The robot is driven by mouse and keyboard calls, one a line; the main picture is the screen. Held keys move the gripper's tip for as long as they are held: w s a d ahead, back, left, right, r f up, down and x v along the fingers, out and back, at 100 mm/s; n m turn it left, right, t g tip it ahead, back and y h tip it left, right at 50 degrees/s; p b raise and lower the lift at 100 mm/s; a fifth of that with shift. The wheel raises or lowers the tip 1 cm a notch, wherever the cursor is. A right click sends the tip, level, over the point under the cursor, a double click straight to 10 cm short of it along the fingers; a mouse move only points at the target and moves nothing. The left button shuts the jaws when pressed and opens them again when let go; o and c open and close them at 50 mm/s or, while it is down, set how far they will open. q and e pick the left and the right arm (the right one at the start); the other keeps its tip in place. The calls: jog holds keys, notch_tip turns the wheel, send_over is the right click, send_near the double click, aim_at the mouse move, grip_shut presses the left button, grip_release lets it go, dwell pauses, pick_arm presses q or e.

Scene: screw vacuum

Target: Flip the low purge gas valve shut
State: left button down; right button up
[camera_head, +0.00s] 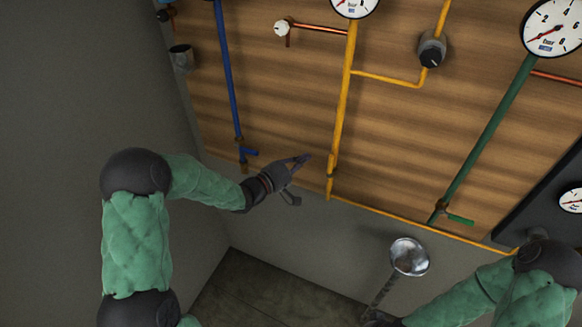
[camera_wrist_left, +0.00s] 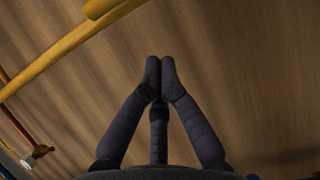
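No label names the low purge gas valve; the yellow pipe (camera_head: 345,105) has a fitting (camera_head: 331,172) near its lower end that may be it. Its lever cannot be clearly told from the pipe. My left gripper (camera_head: 300,178) is just left of this fitting, apart from it. Its fingers are spread in the head view, with nothing between them. In the left wrist view, two finger tips (camera_wrist_left: 160,70) lie side by side with a third finger behind, and the yellow pipe (camera_wrist_left: 60,48) is at upper left. My right gripper is mostly hidden at the bottom edge (camera_head: 378,318).
A blue pipe (camera_head: 228,75) with a sideways blue lever (camera_head: 250,152) is left; a green pipe (camera_head: 495,120) with a sideways green lever (camera_head: 460,219) is right. A knob (camera_head: 432,50) and gauges (camera_head: 552,28) sit higher. A round silver object (camera_head: 408,257) stands low.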

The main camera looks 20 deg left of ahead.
aim_at(330, 167)
pick_arm(q)
jog(key=d, duration=0.4)
jog(key=shift+d, duration=0.2)
pick_arm(e)
jog(key=shift+r, duration=0.15)
